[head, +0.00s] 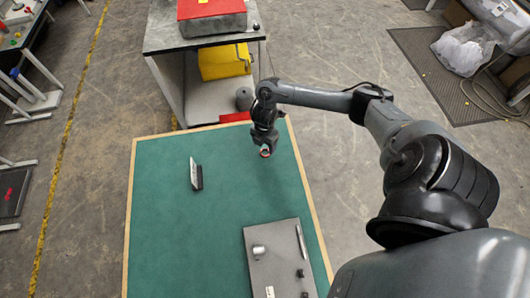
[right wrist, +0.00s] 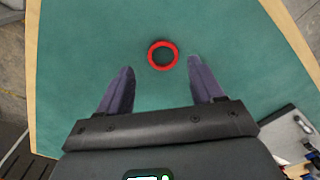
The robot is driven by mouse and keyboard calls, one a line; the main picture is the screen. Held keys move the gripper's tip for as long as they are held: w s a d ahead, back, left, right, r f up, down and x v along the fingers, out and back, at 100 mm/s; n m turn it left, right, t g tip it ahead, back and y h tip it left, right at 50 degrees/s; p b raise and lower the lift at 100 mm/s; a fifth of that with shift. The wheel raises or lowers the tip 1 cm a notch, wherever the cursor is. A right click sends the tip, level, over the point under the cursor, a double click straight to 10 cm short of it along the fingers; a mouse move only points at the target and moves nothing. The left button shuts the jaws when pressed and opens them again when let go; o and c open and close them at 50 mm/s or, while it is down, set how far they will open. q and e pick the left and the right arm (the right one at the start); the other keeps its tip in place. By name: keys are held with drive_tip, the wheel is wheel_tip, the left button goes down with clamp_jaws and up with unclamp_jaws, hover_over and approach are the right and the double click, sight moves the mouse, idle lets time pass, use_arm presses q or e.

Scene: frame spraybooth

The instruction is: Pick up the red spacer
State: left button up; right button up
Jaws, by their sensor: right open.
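The red spacer (right wrist: 162,55) is a flat ring lying on the green table top in the right wrist view, with green showing through its hole. In the head view the red spacer (head: 265,153) shows just below the jaw tips, partly covered by them. My right gripper (right wrist: 160,68) is open and empty, its two dark fingers spread on either side of the ring's line. In the head view my right gripper (head: 264,144) hangs over the far right part of the table. I cannot tell its exact height. My left gripper is not in view.
The green table (head: 165,235) has a pale wooden edge. A grey tray (head: 262,234) with several small parts lies at the near right. A bench (head: 160,35) stands beyond the table.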

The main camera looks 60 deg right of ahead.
sight(265, 153)
drive_tip(key=shift+s+a+f, duration=0.1)
drive_tip(key=shift+s+f, duration=0.1)
drive_tip(key=shift+f, duration=1.7)
drive_tip(key=c, duration=1.1)
